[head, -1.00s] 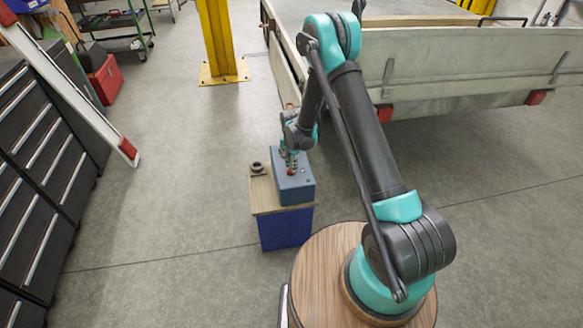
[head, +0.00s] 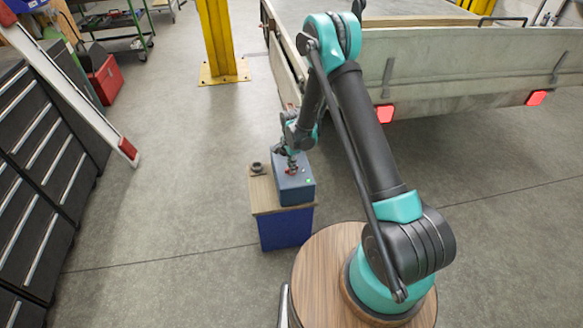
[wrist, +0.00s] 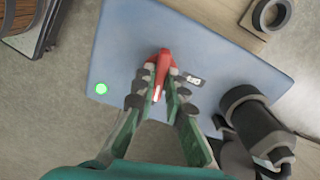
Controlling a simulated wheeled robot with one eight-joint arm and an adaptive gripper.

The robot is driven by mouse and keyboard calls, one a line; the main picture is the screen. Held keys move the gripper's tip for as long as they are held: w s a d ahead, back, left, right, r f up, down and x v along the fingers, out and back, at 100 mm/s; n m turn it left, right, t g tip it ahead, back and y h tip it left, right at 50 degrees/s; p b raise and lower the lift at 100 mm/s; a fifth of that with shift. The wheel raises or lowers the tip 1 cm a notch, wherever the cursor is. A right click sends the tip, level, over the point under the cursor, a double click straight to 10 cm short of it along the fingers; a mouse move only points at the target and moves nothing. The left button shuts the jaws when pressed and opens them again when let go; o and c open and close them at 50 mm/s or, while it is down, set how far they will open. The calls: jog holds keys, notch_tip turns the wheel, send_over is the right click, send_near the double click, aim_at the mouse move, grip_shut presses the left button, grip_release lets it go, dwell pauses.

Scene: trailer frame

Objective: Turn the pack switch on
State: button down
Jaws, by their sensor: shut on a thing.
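The pack is a blue-grey box (head: 293,188) on a small stand in the head view; its top face (wrist: 125,55) fills much of the wrist view. A red switch handle (wrist: 163,62) stands on that face beside a small pale label (wrist: 193,79). My gripper (wrist: 160,76) is shut on the red handle, with a finger on each side. In the head view my gripper (head: 291,172) is small over the pack, and the arm partly covers it. A round green light (wrist: 101,88) glows on the pack's face.
A black cylindrical fitting (wrist: 248,108) is close right of my fingers. A dark ring (head: 257,167) lies on the stand's wooden top (head: 263,197). The trailer (head: 460,75) is behind, its red lamps (head: 537,97) glowing. Black drawers (head: 35,175) line the left; open floor lies between.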

jog(key=shift+m, duration=1.5)
jog(key=c, duration=1.5)
grip_release()
jog(key=shift+r, duration=3)
